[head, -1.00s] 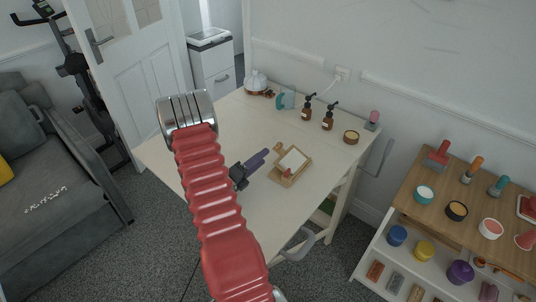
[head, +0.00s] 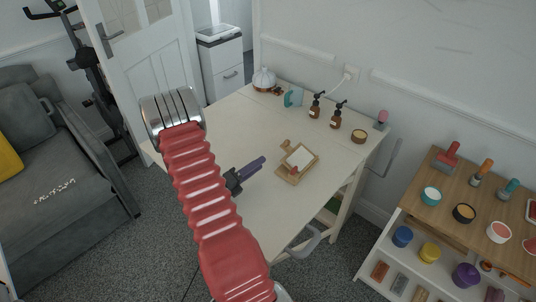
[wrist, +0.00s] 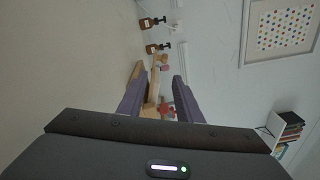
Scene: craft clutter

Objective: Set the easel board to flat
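The easel (head: 311,159) is a small wooden stand with a pale board (head: 299,157) and a red part (head: 294,169) at its front. It stands on the cream table, right of my gripper. The board looks tilted, but its exact angle is hard to tell. My gripper (head: 264,159) has purple fingers and is over the table, apart from the easel. In the wrist view my gripper (wrist: 157,82) has its two fingers spread with a clear gap. Wooden easel parts (wrist: 151,95) and a red piece show beyond and between the fingers, partly hidden.
The table (head: 235,120) holds two brown pump bottles (head: 316,108), a tape dispenser (head: 293,97), a white domed item (head: 264,79) and a small jar (head: 358,136) at the back. A shelf unit (head: 410,212) with pots stands right. The table's left side is clear.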

